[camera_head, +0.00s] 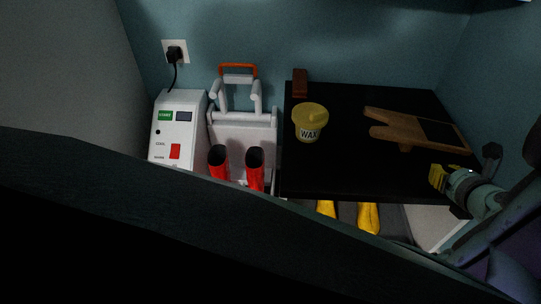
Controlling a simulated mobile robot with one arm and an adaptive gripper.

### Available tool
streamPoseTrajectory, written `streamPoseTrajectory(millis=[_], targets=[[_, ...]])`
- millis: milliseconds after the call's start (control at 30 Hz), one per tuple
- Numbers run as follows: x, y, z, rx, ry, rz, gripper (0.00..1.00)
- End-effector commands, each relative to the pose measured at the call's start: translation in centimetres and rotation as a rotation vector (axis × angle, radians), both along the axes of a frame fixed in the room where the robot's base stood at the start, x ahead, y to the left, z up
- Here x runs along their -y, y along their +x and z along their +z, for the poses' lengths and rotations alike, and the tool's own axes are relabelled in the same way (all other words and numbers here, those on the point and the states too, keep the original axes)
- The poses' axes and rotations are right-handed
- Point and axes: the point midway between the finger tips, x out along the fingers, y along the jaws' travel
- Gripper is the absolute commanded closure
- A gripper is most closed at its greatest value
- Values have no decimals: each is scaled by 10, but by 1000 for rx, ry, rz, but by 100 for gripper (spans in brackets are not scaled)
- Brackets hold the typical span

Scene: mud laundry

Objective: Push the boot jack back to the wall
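The boot jack (405,128) is a brown wooden board with a forked left end and a dark pad on its right part. It lies on the black tabletop (350,178), angled, with bare tabletop between it and the teal back wall (370,45). My gripper (438,177) comes in from the right, near the table's front right corner. It is in front of the boot jack, on the side away from the back wall, and appears apart from it. Its yellow fingertips are small and dark here, so I cannot see whether they are open or shut.
A yellow wax tin (310,123) stands left of the boot jack. A brown block (300,83) is at the back left of the table. Left of the table are a white machine (175,130) and a grey rack with red boots (255,168). Yellow boots (368,217) stand below.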

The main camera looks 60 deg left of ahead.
Motion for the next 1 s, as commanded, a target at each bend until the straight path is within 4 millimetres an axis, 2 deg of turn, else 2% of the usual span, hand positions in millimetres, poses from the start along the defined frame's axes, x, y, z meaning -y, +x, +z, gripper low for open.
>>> streamPoseTrajectory(millis=[167,600,1000], targets=[[-9,4,-2,-6,2,9,100],[-51,36,-2,-2,2,10,100],[-61,45,0,-3,1,5,100]])
